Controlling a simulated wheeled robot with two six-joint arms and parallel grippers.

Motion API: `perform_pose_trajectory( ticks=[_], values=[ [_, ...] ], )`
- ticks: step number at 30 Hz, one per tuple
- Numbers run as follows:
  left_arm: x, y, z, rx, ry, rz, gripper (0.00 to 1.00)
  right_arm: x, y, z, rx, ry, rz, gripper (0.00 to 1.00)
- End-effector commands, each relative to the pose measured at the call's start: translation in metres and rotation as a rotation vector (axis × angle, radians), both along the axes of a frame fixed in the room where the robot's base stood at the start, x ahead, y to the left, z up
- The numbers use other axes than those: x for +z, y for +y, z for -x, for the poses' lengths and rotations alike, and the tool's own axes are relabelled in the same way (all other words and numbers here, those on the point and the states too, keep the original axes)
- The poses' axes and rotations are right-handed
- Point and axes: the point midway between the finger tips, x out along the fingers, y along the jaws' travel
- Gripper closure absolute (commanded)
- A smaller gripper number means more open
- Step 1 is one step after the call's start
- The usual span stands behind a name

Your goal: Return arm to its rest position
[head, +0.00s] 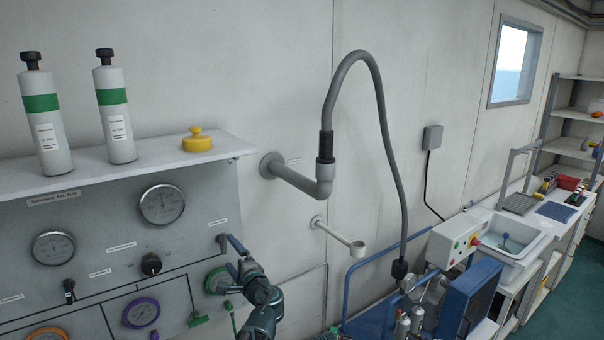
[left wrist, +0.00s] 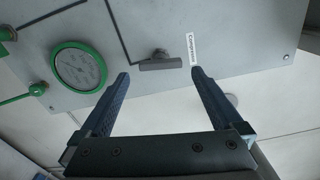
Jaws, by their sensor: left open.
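My left gripper (head: 234,256) is in front of the lower right part of the grey air panel (head: 115,222) in the head view. In the left wrist view its two fingers (left wrist: 158,74) are spread wide with nothing held between them. A grey lever handle (left wrist: 160,65) on the panel shows between the fingertips, and I see no finger touching it. A "Compressor" label (left wrist: 192,50) is beside the lever. A green-rimmed gauge (left wrist: 80,66) is to the left of the fingers. My right gripper is not in either view.
A shelf (head: 215,150) above the panel holds two white-green cylinders (head: 45,125) and a yellow cap (head: 197,140). A grey pipe (head: 305,183) with a hose (head: 385,120) sticks out from the wall on the right. A blue cart frame (head: 352,290) stands below it.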

Motion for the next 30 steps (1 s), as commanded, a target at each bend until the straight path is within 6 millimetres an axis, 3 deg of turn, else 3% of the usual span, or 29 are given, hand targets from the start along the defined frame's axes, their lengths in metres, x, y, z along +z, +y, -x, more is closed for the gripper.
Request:
perform_pose_trajectory(
  ticks=[1,10,30],
  values=[
    [0.000,0.007,-0.012,0.003,0.000,0.000,0.00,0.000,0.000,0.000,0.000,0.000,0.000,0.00],
    [0.000,0.039,-0.060,0.002,0.000,-0.001,0.00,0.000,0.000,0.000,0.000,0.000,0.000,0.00],
    [0.001,0.036,-0.053,-0.001,0.390,-0.578,0.00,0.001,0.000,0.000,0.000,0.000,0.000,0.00]
  ],
)
